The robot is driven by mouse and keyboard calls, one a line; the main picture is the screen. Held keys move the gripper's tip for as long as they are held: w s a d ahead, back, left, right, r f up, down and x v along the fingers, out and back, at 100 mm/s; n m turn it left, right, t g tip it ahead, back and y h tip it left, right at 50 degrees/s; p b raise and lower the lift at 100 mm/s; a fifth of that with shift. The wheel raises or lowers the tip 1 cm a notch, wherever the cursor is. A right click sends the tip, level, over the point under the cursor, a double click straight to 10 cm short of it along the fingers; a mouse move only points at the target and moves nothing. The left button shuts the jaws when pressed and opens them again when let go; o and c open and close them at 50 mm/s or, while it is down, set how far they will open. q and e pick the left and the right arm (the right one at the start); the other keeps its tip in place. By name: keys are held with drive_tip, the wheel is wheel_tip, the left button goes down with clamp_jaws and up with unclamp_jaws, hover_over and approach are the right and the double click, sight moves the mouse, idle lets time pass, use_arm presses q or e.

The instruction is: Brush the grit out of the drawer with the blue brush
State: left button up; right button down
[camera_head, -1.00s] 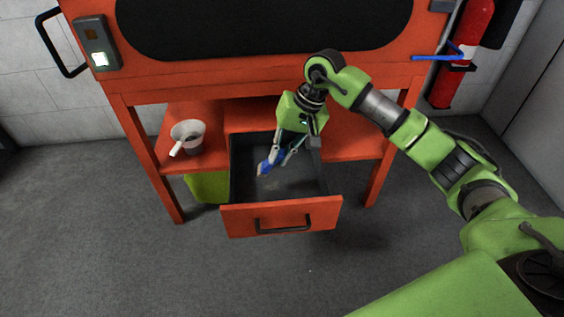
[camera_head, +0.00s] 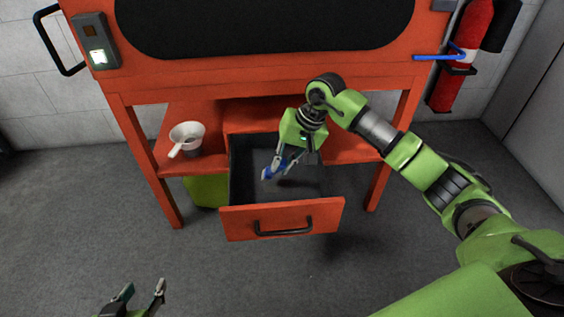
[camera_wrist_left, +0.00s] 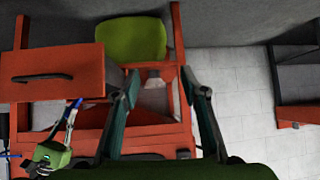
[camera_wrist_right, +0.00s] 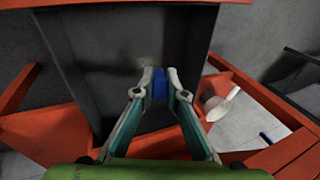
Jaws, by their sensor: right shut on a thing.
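The orange drawer (camera_head: 335,214) with a dark inside is pulled out below the orange machine. My right gripper (camera_head: 279,168) reaches down into it, shut on the blue brush (camera_head: 271,172). In the right wrist view the brush (camera_wrist_right: 160,84) is a blue block between the fingertips, against the dark drawer floor. A faint pale patch (camera_wrist_right: 136,63) on that floor may be grit; single grains are too small to make out. My left gripper (camera_head: 143,288) is open and empty, low at the left, well apart from the drawer.
A white cup with a handle (camera_head: 187,136) stands on the orange shelf left of the drawer. A green bin (camera_head: 206,190) is under the shelf. A red fire extinguisher (camera_head: 459,60) hangs at the right. The floor before the drawer is clear.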

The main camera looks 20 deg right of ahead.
wheel_tip(320, 180, down, 3)
drive_tip(key=shift+r+b, duration=0.1)
drive_tip(key=shift+b, duration=0.5)
use_arm(q)
drive_tip(key=w+d+r+t+h, duration=0.1)
drive_tip(key=w+d+r+t, duration=0.1)
drive_tip(key=w+r+t, duration=0.2)
drive_tip(key=shift+w+d+r, duration=0.15)
drive_tip(key=shift+w+r, duration=0.4)
drive_tip(key=shift+r, duration=0.9)
use_arm(e)
drive_tip(key=shift+f, duration=0.3)
use_arm(q)
drive_tip(key=shift+w+r+t, duration=0.1)
drive_tip(key=shift+r+t, duration=0.15)
drive_tip(key=shift+t, duration=0.05)
drive_tip(key=shift+r, duration=0.1)
use_arm(e)
drive_tip(key=shift+f, duration=0.1)
use_arm(q)
drive_tip(key=shift+w+d+r, duration=0.1)
drive_tip(key=shift+r, duration=0.15)
drive_tip(key=shift+w+d+r+t+h+b, duration=0.15)
drive_tip(key=shift+w+r+t+h+b, duration=0.1)
drive_tip(key=shift+r+t, duration=0.25)
drive_tip(key=shift+w+d+r+t+h+b, duration=0.15)
drive_tip(key=shift+r+t+b, duration=0.15)
drive_tip(key=shift+r, duration=0.3)
use_arm(e)
drive_tip(key=shift+f, duration=0.3)
